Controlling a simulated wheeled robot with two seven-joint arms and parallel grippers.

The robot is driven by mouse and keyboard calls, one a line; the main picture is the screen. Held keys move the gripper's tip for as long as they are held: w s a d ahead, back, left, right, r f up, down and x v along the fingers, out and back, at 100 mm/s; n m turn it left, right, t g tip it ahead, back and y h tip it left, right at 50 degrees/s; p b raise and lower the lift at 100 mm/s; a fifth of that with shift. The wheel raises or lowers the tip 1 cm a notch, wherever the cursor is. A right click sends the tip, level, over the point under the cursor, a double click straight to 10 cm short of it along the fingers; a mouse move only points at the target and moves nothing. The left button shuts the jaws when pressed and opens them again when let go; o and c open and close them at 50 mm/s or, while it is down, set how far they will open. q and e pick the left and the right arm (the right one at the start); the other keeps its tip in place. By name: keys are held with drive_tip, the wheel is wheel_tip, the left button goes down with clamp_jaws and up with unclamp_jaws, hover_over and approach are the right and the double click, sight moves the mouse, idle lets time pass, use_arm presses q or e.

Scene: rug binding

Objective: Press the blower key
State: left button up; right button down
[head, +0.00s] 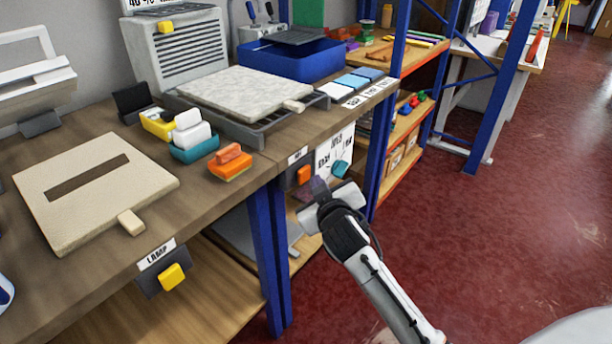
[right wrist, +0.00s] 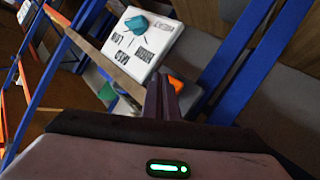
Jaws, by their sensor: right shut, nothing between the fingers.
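I cannot read which control is labelled blower. An orange key (head: 304,175) sits on the front edge of the workbench, below a small white label (head: 297,155) too small to read. My right gripper (head: 319,187) is shut and empty, just in front of and slightly below right of this key in the head view. In the right wrist view, the closed fingers (right wrist: 165,97) are close beside the orange key (right wrist: 175,85), which is partly hidden by them; contact cannot be told. My left gripper is not in view.
A white dial panel with a teal knob (head: 341,168) is right of the orange key. A yellow key (head: 172,277) sits under a LAMP label. A blue rack post (head: 378,150) stands at right; red floor is open beyond.

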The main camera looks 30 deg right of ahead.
drive_tip(key=shift+w+a, duration=0.1)
drive_tip(key=shift+w, duration=0.05)
idle(0.3)
drive_tip(key=shift+w+a, duration=0.1)
drive_tip(key=shift+w, duration=0.2)
drive_tip(key=shift+w+a, duration=0.2)
drive_tip(key=shift+w, duration=0.25)
idle(0.6)
drive_tip(key=shift+s+d+p, duration=0.35)
drive_tip(key=shift+s+p, duration=0.25)
drive_tip(key=shift+s, duration=0.25)
